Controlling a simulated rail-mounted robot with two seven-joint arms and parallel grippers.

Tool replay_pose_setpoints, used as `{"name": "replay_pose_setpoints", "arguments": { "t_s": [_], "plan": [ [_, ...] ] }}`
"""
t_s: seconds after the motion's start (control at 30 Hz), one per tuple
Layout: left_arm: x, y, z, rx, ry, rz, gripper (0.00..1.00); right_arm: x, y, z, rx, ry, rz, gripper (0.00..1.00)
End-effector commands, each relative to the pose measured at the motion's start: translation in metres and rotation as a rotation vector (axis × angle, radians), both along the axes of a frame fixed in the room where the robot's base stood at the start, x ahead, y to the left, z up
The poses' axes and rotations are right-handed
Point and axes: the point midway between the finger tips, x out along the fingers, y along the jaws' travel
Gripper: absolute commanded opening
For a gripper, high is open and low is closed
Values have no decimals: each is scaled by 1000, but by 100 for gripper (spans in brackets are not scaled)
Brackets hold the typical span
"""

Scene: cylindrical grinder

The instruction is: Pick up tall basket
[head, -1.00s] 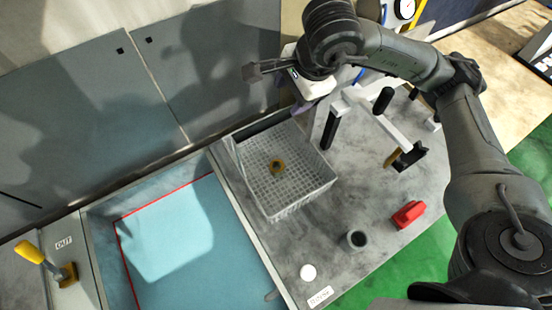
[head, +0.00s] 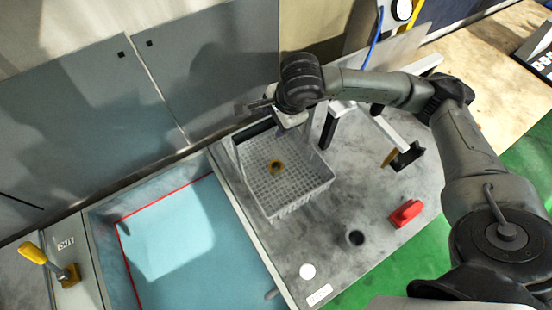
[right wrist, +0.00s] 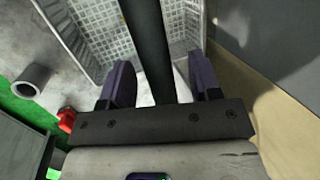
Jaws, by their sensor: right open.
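I cannot tell whether the fingers touch the bar. My left gripper is not in view.
A blue-floored basin (head: 180,235) lies left of the basket, and a grey wall panel (head: 80,110) stands behind. The front worktop is mostly clear.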

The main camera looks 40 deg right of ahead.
Motion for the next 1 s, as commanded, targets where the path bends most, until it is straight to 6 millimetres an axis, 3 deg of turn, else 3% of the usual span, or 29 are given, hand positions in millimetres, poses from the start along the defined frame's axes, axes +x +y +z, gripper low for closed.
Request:
{"name": "replay_pose_setpoints", "arguments": {
  "t_s": [0.33, 0.9, 1.0],
  "plan": [
    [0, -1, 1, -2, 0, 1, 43, 2, 0, -5, 0, -1, 0, 57],
    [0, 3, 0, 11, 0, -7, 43, 2, 1, -5, 1, -1, 0, 3],
    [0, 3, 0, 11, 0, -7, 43, 2, 1, -5, 1, -1, 0, 0]
  ]
}}
